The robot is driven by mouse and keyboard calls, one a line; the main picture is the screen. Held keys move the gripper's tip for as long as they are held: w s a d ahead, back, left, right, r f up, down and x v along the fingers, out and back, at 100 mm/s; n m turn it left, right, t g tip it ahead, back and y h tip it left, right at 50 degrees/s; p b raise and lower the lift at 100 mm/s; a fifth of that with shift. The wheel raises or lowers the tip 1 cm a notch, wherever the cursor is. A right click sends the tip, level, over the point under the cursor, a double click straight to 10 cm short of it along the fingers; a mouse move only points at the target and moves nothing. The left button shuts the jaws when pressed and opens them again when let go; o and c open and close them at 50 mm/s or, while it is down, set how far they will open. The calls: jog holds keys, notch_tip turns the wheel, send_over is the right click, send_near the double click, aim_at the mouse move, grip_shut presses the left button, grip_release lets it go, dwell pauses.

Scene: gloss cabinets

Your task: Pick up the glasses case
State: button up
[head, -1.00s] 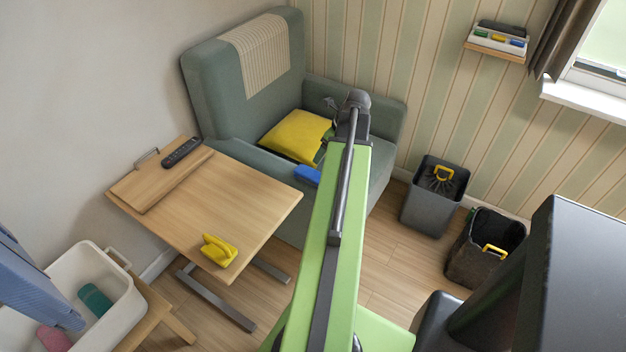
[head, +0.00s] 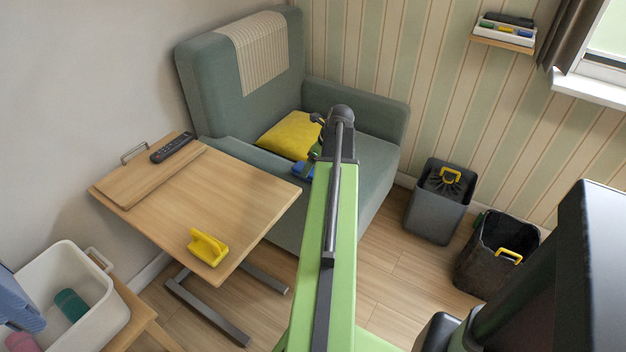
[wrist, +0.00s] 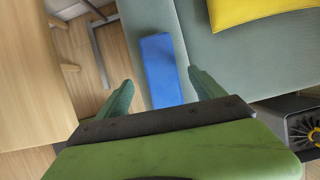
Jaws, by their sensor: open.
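The glasses case is most likely the plain blue oblong block (wrist: 158,70). It lies on the grey-green armchair and appears to be on the armrest nearest the table. In the head view the blue case (head: 299,169) is partly hidden by my arm and gripper. My gripper (wrist: 163,89) is open and empty, with its two green fingers apart. In the wrist view the case shows between and beyond the fingertips, slightly tilted; I cannot tell the height gap. In the head view my gripper (head: 314,153) is small and partly hidden behind the wrist.
A yellow cushion (head: 290,135) lies on the armchair (head: 365,150). The wooden table (head: 235,195) beside it holds a remote (head: 172,147) and a yellow handled block (head: 208,247). Two dark bins (head: 437,212) stand right of the chair. A white tub (head: 50,265) is lower left.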

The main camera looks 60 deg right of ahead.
jog(key=b+x, duration=0.4)
jog(key=x, duration=0.1)
jog(key=shift+s+d+f+b, duration=0.1)
jog(key=shift+f+b, duration=0.1)
jog(key=shift+b, duration=0.1)
jog(key=shift+r, duration=0.2)
jog(key=shift+c, duration=0.5)
jog(key=c, duration=1.4)
